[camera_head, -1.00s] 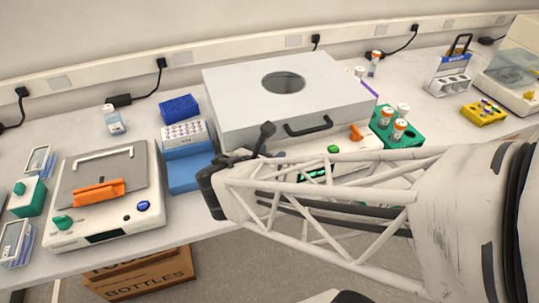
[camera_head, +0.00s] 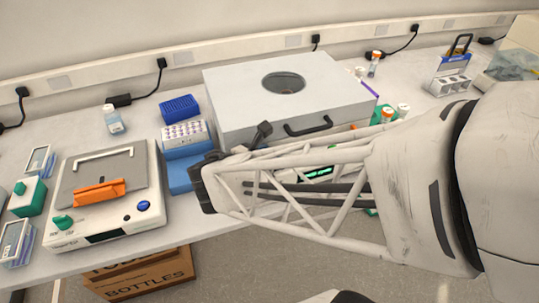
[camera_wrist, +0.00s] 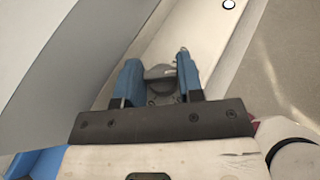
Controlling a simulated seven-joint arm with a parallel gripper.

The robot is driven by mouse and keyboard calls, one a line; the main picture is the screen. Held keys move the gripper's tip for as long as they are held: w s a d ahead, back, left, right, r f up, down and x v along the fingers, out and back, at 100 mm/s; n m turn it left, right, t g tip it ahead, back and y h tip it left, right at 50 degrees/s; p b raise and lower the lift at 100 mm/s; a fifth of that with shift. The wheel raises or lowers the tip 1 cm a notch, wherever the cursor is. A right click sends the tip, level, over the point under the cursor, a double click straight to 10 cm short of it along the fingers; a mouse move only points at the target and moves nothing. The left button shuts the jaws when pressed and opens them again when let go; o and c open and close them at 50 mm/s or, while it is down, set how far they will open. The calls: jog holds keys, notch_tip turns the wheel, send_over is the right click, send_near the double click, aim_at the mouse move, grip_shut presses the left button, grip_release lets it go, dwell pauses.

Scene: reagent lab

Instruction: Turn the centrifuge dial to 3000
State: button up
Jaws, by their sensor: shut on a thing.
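The centrifuge (camera_head: 240,107) is the large light grey box with a round window in its lid and a dark front handle, at the middle of the bench. Its green-lit display (camera_head: 318,172) shows in part through my arm's lattice; I cannot read digits. In the wrist view a grey dial (camera_wrist: 159,72) sits on the pale front panel. My gripper (camera_wrist: 158,74) has its two blue-padded fingers on either side of the dial, shut on it. In the head view my arm hides the dial and the fingertips.
A smaller device (camera_head: 108,195) with an orange latch stands left. Blue racks (camera_head: 180,108) stand beside the centrifuge's left side. A green rack with orange-capped bottles (camera_head: 387,114) is partly behind my arm. A cardboard box (camera_head: 140,272) sits below the bench edge.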

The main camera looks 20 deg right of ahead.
dwell(0.3)
jog(key=o, duration=0.6)
jog(key=shift+o, duration=0.2)
jog(key=v, duration=0.7)
jog(key=shift+s+a, duration=0.15)
jog(key=shift+a, duration=0.2)
dwell(0.4)
